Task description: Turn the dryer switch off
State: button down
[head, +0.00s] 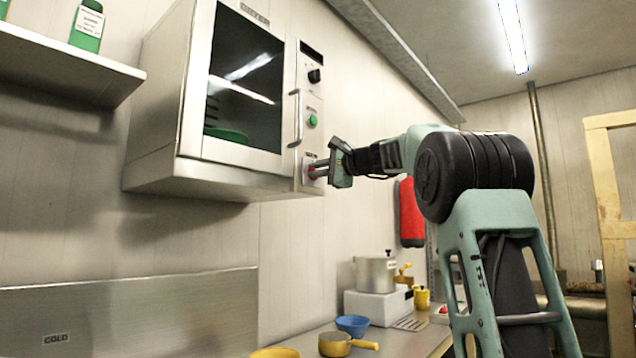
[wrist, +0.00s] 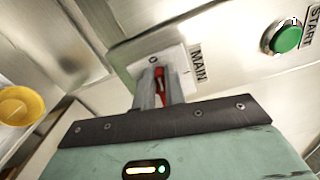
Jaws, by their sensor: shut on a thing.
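The dryer (head: 170,130) is a steel wall-mounted cabinet with a dark glass door, in the head view. Its control strip at the right has a black knob (head: 314,75), a green button (head: 312,121) and, at the bottom, the red switch. In the wrist view the red switch (wrist: 160,78) sits on a pale plate labelled MAIN (wrist: 197,62). My gripper (head: 322,170) reaches the strip's lower end from the right. Its fingers (wrist: 157,92) are shut on the red switch, one on each side. The switch's lower part is partly hidden by the fingers.
The green START button (wrist: 288,38) lies to the right of the switch in the wrist view. A vertical door handle (head: 297,118) stands out close to my gripper. A pot (head: 375,275), blue bowl (head: 352,325) and yellow pan (head: 336,344) stand on the counter below.

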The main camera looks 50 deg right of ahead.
jog(key=shift+f+n+b, duration=0.3)
jog(key=shift+n+b, duration=0.45)
jog(key=shift+n, duration=0.15)
jog(key=c, duration=1.5)
grip_release()
jog(key=shift+r, duration=0.1)
jog(key=shift+o, duration=0.2)
jog(key=shift+s, duration=0.1)
jog(key=s+d+b, duration=0.1)
jog(key=s+b, duration=0.2)
jog(key=s, duration=1.4)
jog(key=shift+d, duration=0.2)
